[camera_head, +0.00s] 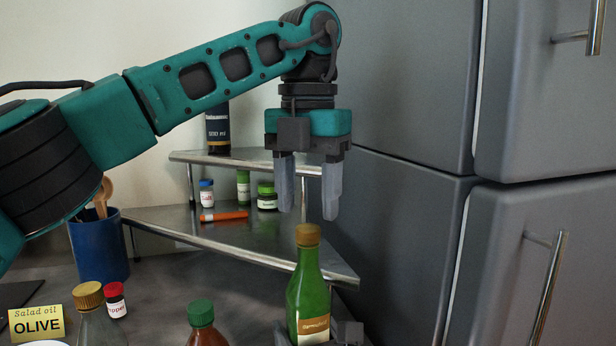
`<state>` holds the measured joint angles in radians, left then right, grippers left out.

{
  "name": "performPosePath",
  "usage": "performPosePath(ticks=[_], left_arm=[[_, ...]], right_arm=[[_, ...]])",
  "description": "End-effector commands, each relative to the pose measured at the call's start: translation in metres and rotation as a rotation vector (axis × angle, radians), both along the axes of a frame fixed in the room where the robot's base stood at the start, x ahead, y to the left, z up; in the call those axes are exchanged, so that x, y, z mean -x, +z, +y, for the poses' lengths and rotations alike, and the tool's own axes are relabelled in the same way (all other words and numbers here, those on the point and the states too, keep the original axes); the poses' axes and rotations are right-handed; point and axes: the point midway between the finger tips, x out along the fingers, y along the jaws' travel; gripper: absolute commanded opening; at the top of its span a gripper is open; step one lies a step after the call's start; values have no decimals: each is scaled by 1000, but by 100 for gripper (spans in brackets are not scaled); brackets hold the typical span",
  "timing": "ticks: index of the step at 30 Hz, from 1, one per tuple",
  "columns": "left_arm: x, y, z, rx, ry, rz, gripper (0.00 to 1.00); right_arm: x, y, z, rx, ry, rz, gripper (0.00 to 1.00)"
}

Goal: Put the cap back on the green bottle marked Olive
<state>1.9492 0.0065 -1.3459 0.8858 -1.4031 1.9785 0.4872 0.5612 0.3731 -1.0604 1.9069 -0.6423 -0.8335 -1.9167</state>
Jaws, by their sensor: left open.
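The green bottle (308,292) stands upright at the lower middle, its base cut off by the frame. Its label is too small to read surely. A brown cap (308,236) sits upright on its mouth; whether it is fully seated I cannot tell. My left gripper (309,212) points down just above the cap, open and empty, its two fingers apart. Grey parts of my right gripper (346,332) show low on both sides of the bottle and appear closed on it. A yellow card (37,324) reading "Salad oil OLIVE" stands at the lower left.
A clear bottle with a gold cap (89,296), a red-capped jar (115,300) and a green-capped bottle (201,314) stand at the front. A metal corner shelf (290,247) holding small jars is behind. A grey fridge (410,230) fills the right. A blue crock (98,250) stands left.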

Motion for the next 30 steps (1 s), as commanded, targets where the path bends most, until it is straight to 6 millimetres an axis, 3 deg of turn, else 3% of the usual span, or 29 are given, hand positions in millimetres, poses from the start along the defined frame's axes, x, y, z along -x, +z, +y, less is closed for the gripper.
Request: performPosePath(ticks=[7, 19, 30], left_arm=[[0, -29, 0, 0, -1, 1, 56], [0, -34, 0, 0, 0, 0, 55], [0, -34, 0, 0, 0, 0, 19]], right_arm=[[0, -1, 0, 1, 0, 2, 0], [0, -1, 0, 0, 0, 1, 0], [0, -1, 0, -1, 0, 1, 0]])
